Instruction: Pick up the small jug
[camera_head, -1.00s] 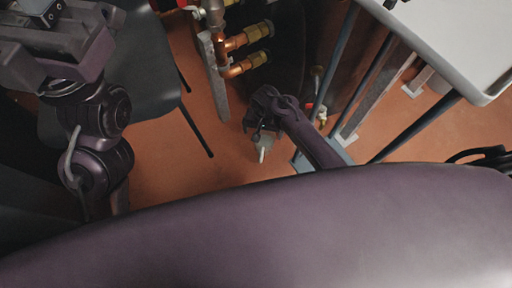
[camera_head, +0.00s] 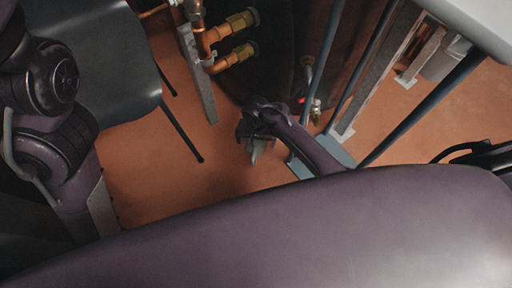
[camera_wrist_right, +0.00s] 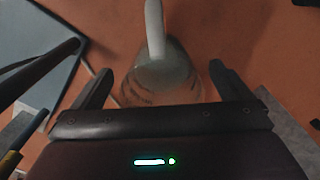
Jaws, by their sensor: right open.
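The small jug (camera_wrist_right: 163,74) stands on the orange floor in the right wrist view. It has a see-through greyish body and a pale upright handle or spout pointing up the picture. My right gripper (camera_wrist_right: 161,84) is open, with one finger on each side of the jug in that view. I cannot tell if either finger touches it. In the head view my right gripper (camera_head: 257,137) is low near the floor and mostly hides the jug. My left arm shows at the left edge of the head view, but its gripper is out of the picture.
A dark chair (camera_head: 95,70) stands at the left. Copper pipes with brass valves (camera_head: 225,42) are at the top. Blue-grey frame legs (camera_head: 420,107) and a white tabletop (camera_head: 488,25) are at the right. Orange floor (camera_head: 160,170) is open left of my right gripper.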

